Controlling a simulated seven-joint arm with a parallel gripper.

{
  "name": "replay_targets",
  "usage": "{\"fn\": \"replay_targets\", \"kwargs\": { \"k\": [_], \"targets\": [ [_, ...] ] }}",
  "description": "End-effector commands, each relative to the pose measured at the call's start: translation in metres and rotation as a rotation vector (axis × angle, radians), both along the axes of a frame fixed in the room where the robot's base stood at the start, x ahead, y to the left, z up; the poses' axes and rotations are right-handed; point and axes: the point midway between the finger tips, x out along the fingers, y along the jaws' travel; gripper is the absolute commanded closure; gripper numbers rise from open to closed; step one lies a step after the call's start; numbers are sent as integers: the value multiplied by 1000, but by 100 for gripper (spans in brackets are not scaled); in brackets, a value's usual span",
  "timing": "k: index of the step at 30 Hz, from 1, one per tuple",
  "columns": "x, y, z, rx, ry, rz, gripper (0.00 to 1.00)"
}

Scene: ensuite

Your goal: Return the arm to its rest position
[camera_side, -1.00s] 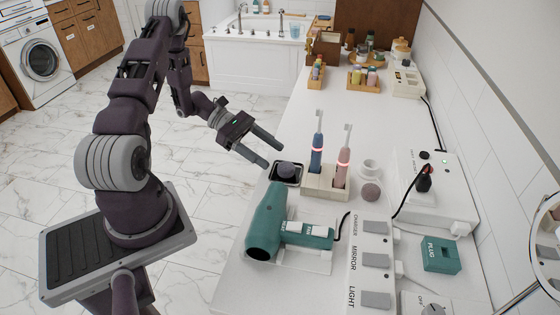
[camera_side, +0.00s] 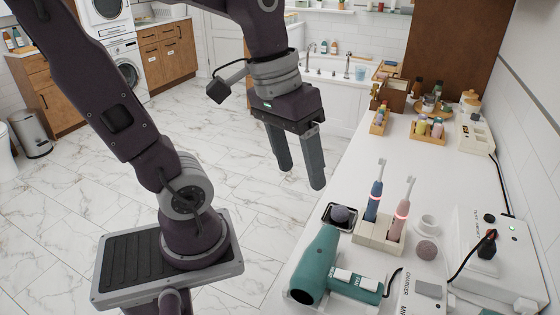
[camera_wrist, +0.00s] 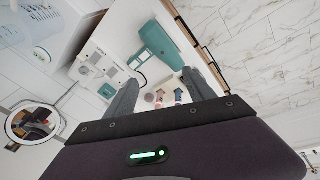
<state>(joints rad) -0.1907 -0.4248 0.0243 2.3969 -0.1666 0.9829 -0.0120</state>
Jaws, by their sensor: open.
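My gripper (camera_side: 299,162) is open and empty. In the side view it hangs in the air with its fingers pointing down, over the floor just left of the white counter (camera_side: 360,165) and above its height. In the wrist view my gripper (camera_wrist: 166,92) has its two fingers spread wide, with the counter seen below between and beyond them. My arm rises from its base at the left and bends over at the top, partly out of the side view.
A white socket box (camera_side: 500,265) is at right. The floor (camera_side: 260,215) is clear.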

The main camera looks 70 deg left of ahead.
Motion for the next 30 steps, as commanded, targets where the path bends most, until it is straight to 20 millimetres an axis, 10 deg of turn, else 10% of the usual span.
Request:
{"fn": "replay_targets", "kwargs": {
  "k": [6, 30],
  "targets": [
    [-33, -6, 13, 197, -268, -250, 37],
    [-35, -6, 14, 208, -286, -262, 37]
  ]
}}
